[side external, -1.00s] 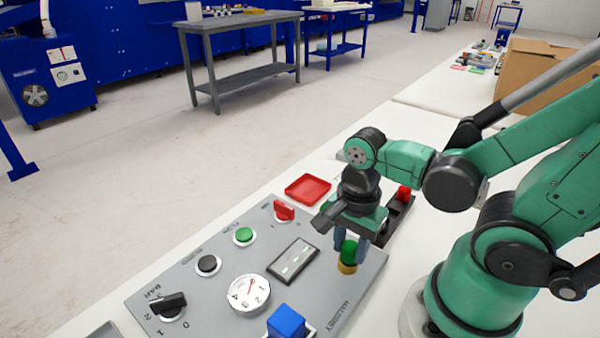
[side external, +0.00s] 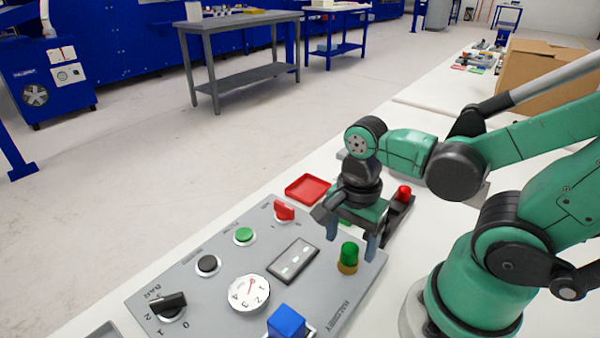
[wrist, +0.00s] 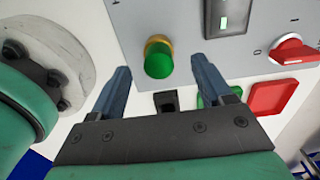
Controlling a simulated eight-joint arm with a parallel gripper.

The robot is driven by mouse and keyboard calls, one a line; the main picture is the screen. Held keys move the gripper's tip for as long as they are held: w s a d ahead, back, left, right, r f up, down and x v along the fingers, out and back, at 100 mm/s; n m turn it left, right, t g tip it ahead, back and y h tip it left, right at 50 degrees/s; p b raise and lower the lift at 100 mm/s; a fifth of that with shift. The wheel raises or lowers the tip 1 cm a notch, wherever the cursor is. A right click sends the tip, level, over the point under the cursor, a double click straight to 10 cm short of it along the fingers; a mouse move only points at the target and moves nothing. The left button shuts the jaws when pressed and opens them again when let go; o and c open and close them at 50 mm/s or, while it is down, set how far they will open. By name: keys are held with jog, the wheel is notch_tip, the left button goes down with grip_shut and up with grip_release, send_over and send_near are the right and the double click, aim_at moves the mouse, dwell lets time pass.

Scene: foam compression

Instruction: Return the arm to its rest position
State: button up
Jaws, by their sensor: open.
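My gripper (side external: 351,240) is open and empty, hanging above the right end of the grey control panel (side external: 207,307). Its two blue-grey fingers also show wide apart in the wrist view (wrist: 164,88). A green lamp (side external: 349,253) with a brass collar stands on the panel just below the fingers. In the wrist view the green lamp (wrist: 158,60) appears beyond and between the fingertips, with nothing held.
The panel carries a blue block (side external: 286,322), a gauge (side external: 249,293), a black knob (side external: 168,306) and a red switch (side external: 284,210). A red tray (side external: 308,189) and a dark holder with a red-topped piece (side external: 403,194) lie behind. A cardboard box (side external: 543,75) stands at the back right.

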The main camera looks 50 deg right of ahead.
jog(key=shift+r, duration=1.85)
jog(key=w+r+n+t, duration=0.4)
jog(key=w+n+t, duration=0.3)
jog(key=n, duration=1.1)
jog(key=shift+w, duration=0.75)
